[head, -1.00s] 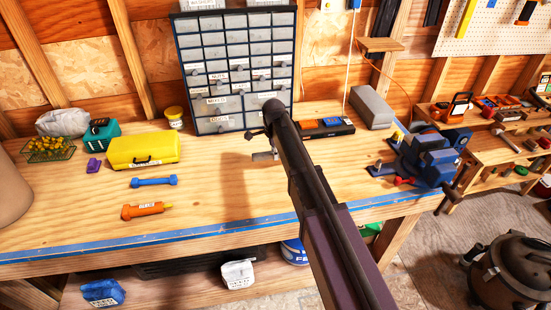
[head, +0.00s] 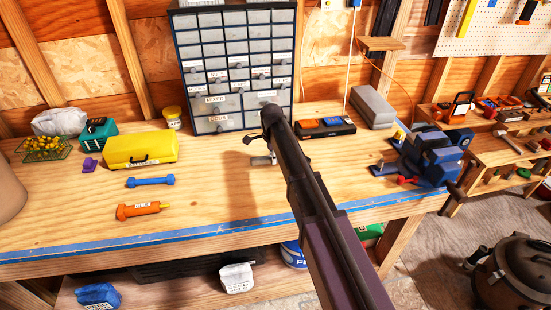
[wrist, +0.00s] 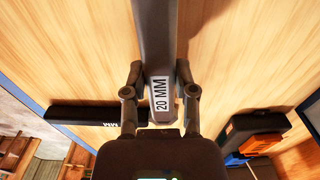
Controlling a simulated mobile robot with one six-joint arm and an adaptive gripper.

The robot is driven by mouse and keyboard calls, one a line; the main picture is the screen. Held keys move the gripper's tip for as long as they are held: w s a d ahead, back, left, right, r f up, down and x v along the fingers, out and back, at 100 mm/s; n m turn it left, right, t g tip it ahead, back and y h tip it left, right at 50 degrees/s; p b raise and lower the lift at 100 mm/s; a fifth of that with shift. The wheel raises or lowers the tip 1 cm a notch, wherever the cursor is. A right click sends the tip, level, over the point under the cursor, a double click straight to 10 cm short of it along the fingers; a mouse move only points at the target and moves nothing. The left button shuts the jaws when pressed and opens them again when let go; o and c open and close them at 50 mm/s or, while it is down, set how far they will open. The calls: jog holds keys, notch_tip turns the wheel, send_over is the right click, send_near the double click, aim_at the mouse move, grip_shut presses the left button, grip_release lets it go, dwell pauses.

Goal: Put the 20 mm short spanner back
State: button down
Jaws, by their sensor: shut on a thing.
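The 20 mm short spanner (wrist: 155,40) is a grey flat bar with a white "20 MM" label, seen in the wrist view. My gripper (wrist: 160,95) is shut on it, one finger on each side of the label. The bar runs away from the gripper to the top edge, and its far end is out of frame. In the head view my arm hides most of the gripper; a small grey piece (head: 262,160) shows beside the arm over the bench, possibly the spanner's end. A dark bar (wrist: 85,115) with a label partly reading "MM" lies beyond the left finger.
A black tray (head: 325,127) with orange and blue parts lies right of my arm, near a grey box (head: 372,107). The drawer cabinet (head: 235,65) stands behind, the blue vise (head: 435,155) at right. A yellow case (head: 140,148) and screwdriver-like tools lie left. Bare wood (head: 220,185) lies between.

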jog(key=shift+f+b, duration=0.55)
jog(key=shift+b, duration=0.05)
jog(key=shift+c, duration=2)
grip_release()
jog(key=shift+r, duration=0.2)
notch_tip(320, 180, up, 13)
jog(key=p, duration=1.3)
jog(key=shift+f, duration=0.1)
